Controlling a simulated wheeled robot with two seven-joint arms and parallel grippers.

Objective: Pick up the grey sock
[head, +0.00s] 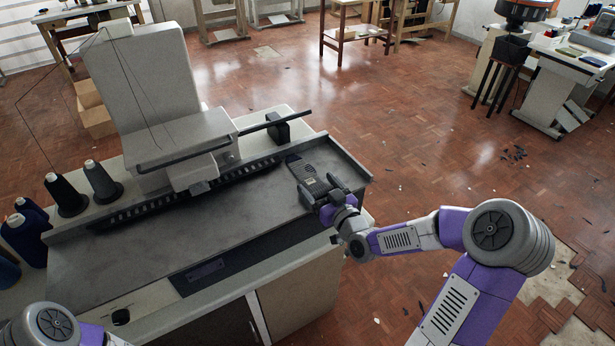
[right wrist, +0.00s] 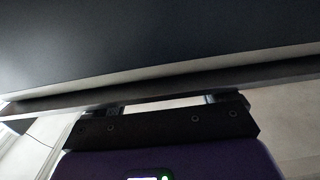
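I cannot make out a grey sock for certain in either view. My right gripper (head: 312,186) is over the right end of the grey worktop (head: 150,255), near its front edge. A small dark grey piece (head: 300,167) shows just beyond it; I cannot tell whether this is the sock or part of the gripper. In the right wrist view the two fingers of the right gripper (right wrist: 163,101) stand well apart, with a pale gap and nothing visible between them. My left arm shows only at the lower left corner; its gripper is out of the picture.
A pale sewing machine (head: 150,85) stands at the back of the worktop, with a dark bar (head: 275,121) sticking out to the right. Dark thread cones (head: 67,195) stand at the left. The worktop's front middle is clear. Parquet floor lies open to the right.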

